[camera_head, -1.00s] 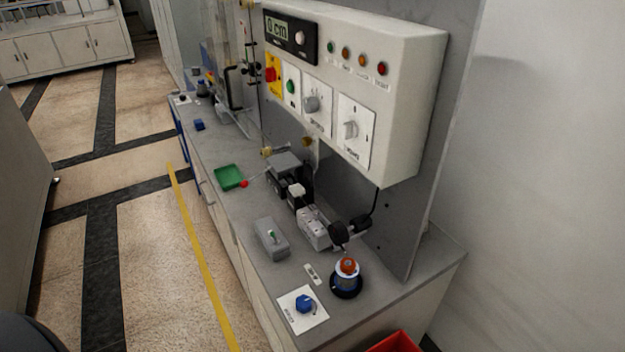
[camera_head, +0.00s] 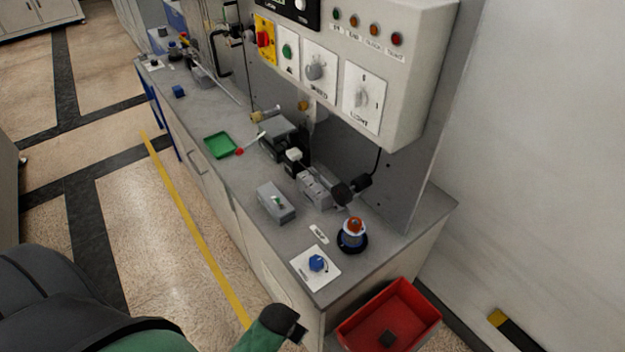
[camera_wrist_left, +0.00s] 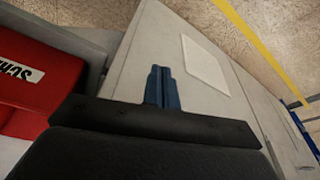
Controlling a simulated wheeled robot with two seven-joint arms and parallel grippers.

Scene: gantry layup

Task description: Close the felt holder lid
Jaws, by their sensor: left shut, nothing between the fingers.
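I cannot tell for sure which thing is the felt holder, or whether its lid is open. My right gripper is not in view.
A red bin (camera_head: 428,306) stands by the bench end; it also shows in the wrist view (camera_wrist_left: 22,98). A blue knob on a white plate (camera_head: 305,277) and an orange-topped round device (camera_head: 353,232) sit near the corner. A green tray (camera_head: 221,145) lies further back.

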